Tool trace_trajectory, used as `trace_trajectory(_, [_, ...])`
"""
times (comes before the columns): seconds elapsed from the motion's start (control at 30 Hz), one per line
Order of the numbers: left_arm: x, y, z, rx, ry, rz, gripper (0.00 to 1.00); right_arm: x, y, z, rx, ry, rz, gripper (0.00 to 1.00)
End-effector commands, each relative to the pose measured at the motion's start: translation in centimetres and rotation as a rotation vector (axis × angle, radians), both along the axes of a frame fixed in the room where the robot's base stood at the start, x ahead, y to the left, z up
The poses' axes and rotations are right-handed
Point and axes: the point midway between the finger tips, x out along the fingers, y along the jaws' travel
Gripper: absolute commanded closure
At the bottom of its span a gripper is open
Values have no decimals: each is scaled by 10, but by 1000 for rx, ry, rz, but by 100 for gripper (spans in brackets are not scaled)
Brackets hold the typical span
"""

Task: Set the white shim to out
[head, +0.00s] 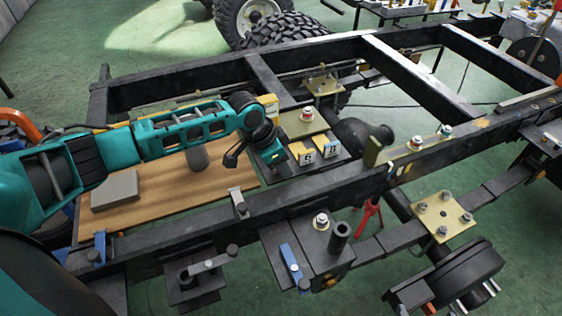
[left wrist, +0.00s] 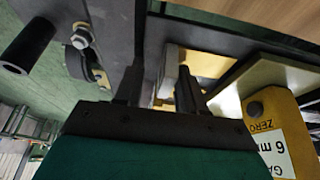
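My left gripper (head: 279,166) reaches down at the inner side of the near frame rail, beside two yellow gap tags. In the left wrist view its two dark fingers (left wrist: 160,90) stand apart. A small pale block (left wrist: 168,68), possibly the white shim, shows between and just beyond the fingertips; I see no clear grip on it. In the head view the gripper hides that spot. The nearer yellow tag (head: 302,154) is just right of the gripper; in the left wrist view a tag (left wrist: 279,140) reads "6 mm" and "ZERO". My right gripper is not in view.
The black chassis frame (head: 190,218) spans the scene. A wooden board (head: 150,208) with a grey block (head: 116,190) lies left of the gripper. A plate with a red-topped bolt (head: 307,115) is behind it. A blue lever (head: 291,262) sits on the near bracket.

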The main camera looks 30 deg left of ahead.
Motion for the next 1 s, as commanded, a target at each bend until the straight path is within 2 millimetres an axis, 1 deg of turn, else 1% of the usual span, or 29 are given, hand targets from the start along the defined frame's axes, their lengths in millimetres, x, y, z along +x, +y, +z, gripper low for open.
trace_trajectory(0.07, [0, 2, 4, 1, -2, 1, 61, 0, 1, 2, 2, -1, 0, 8])
trace_trajectory(0.17, [-2, 5, 14, 1, -4, 2, 61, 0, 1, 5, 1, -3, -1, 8])
trace_trajectory(0.27, [-8, 10, 32, 3, -4, 0, 61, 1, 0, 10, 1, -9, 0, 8])
trace_trajectory(0.4, [-17, 18, 61, 2, -3, 1, 61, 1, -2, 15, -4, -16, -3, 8])
trace_trajectory(0.5, [-24, 23, 81, 2, -2, 0, 61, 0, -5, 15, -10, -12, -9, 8])
trace_trajectory(0.63, [-31, 28, 102, 1, -1, -1, 61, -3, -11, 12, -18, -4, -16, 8])
trace_trajectory(0.8, [-36, 32, 116, 0, 1, 0, 61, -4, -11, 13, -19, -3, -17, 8])
trace_trajectory(1.0, [-37, 32, 119, -1, 2, -1, 61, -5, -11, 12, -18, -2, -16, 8])
